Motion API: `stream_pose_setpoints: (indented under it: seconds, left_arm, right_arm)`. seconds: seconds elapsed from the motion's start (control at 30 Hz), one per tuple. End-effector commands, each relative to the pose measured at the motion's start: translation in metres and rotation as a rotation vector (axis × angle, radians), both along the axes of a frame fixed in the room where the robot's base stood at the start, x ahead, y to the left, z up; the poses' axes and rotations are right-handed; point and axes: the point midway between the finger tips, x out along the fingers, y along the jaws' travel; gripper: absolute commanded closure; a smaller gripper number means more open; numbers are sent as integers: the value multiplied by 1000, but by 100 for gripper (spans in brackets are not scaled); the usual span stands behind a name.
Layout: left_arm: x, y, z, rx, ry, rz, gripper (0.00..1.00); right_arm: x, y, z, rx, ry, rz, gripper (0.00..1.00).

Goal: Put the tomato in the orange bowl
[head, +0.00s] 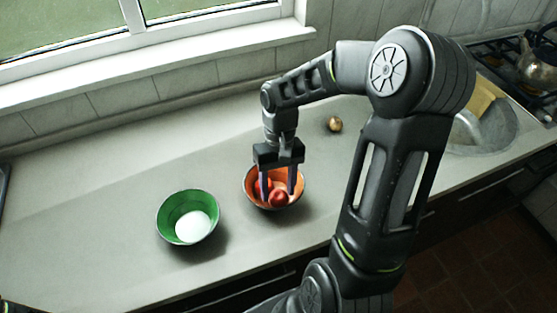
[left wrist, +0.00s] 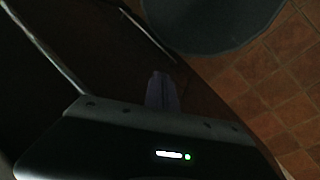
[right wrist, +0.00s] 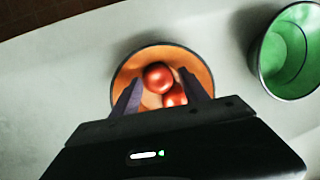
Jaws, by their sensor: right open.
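The orange bowl (head: 251,196) stands on the counter and also shows in the right wrist view (right wrist: 124,76). Two glossy red round things lie in it: one in front (head: 278,198), which also shows in the right wrist view (right wrist: 158,77), and one partly hidden (right wrist: 175,96). I cannot tell which is the tomato. My right gripper (head: 278,192) points down into the bowl. Its fingers (right wrist: 160,92) are open, apart on either side of the red things. My left gripper (left wrist: 160,90) shows dimly in the left wrist view, fingers together, with nothing visible between them.
A green bowl (head: 171,207) with a white round thing (head: 192,227) stands left of the orange bowl. A small brownish round item (head: 334,124) lies behind it to the right. A sink (head: 485,130) and a kettle (head: 538,65) are at the right. The left counter is clear.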

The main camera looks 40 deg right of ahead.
Motion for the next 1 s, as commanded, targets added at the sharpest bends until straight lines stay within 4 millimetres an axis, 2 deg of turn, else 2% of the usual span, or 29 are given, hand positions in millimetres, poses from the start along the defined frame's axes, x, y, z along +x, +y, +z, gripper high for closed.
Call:
stream_pose_setpoints:
  seconds: [0.53,0.7,1.0]
  left_arm:
    - [2,-1,-13,-4,-7,-2,100]
    - [2,-1,-12,-3,-7,-2,100]
    - [2,-1,-12,-3,-5,-1,100]
  right_arm:
    - [21,-20,102,-1,-3,0,48]
    - [23,-23,116,0,-2,0,48]
    - [23,-23,117,-1,-1,-1,48]
